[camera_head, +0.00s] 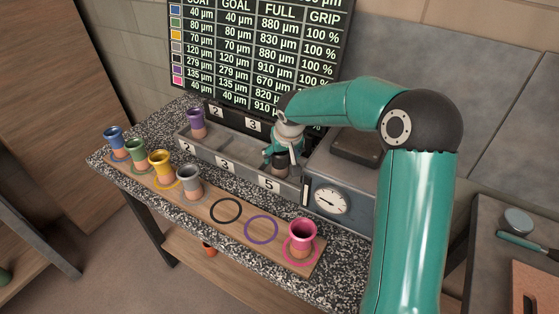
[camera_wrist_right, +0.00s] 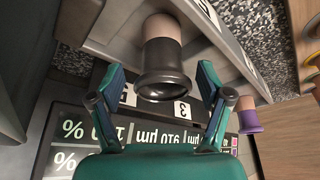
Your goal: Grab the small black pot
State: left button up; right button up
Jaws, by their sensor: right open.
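The small black pot (camera_wrist_right: 162,72) has a dark flared rim and a bare pinkish lower body. In the wrist view it lies between and just beyond the open fingers of my right gripper (camera_wrist_right: 158,80), with a gap on both sides. In the head view the black pot (camera_head: 281,160) stands in the grey rack, behind the front wall near the label 5, partly hidden by my right gripper (camera_head: 288,166), which reaches down over it. My left gripper is not in view.
A plank (camera_head: 205,207) in front holds blue, green, yellow, grey and pink pots; its black ring (camera_head: 226,210) and purple ring (camera_head: 261,229) are empty. A purple pot (camera_head: 196,122) stands in the rack. A dial gauge box (camera_head: 331,202) is close to the right of my gripper.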

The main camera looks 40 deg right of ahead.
aim_at(280, 164)
jog(key=shift+a+p+x, duration=0.2)
jog(key=shift+p+x, duration=0.55)
jog(key=shift+x, duration=2)
jog(key=c, duration=1.1)
